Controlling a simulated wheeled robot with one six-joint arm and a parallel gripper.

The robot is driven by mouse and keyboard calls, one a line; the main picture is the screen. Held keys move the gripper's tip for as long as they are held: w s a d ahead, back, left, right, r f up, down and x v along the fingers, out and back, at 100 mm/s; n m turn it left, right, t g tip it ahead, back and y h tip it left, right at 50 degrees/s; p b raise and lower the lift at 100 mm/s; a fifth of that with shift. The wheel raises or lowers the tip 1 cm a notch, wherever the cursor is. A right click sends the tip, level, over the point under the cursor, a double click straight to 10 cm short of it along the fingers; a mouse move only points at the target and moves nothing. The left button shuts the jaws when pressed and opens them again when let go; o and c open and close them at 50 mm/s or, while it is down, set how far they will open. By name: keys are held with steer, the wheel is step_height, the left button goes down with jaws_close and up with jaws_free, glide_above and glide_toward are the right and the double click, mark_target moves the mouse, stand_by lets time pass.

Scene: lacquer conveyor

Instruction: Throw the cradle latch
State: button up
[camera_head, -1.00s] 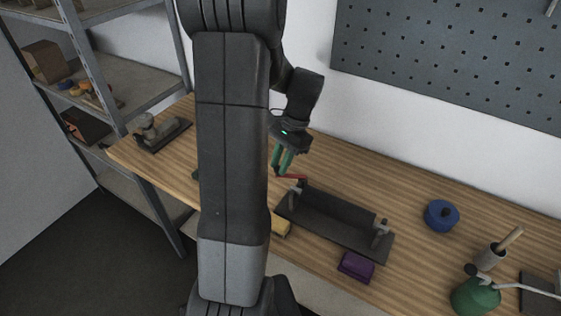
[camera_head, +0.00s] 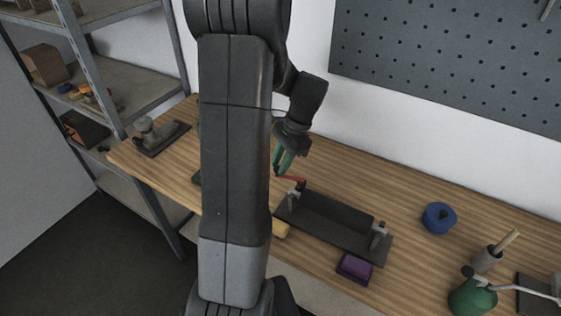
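The cradle (camera_head: 338,222) is a long dark tray with small grey posts at its two ends, lying on the wooden bench. A red latch lever (camera_head: 292,179) sticks out at the cradle's far left end, pointing left. My gripper (camera_head: 279,170) has green fingers that point down at the lever's left end. The fingertips are at or very near the red lever; I cannot tell whether they touch it. The finger gap is too small and too steeply seen to tell open from shut. My own arm link hides part of the bench to the left of the cradle.
A purple block (camera_head: 355,268) and a partly hidden yellow block (camera_head: 281,229) lie by the cradle's front edge. A pegboard (camera_head: 450,65) hangs behind.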

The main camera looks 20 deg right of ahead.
steer(key=shift+o, duration=1.3)
steer(key=b+v, duration=0.1)
steer(key=v, duration=1.2)
steer(key=shift+d+r, duration=0.15)
steer(key=shift+r, duration=0.25)
steer(key=shift+f, duration=0.15)
steer(key=p+x, duration=0.1)
steer(key=x, duration=1.2)
steer(key=shift+a+f, duration=0.2)
steer(key=shift+f, duration=0.1)
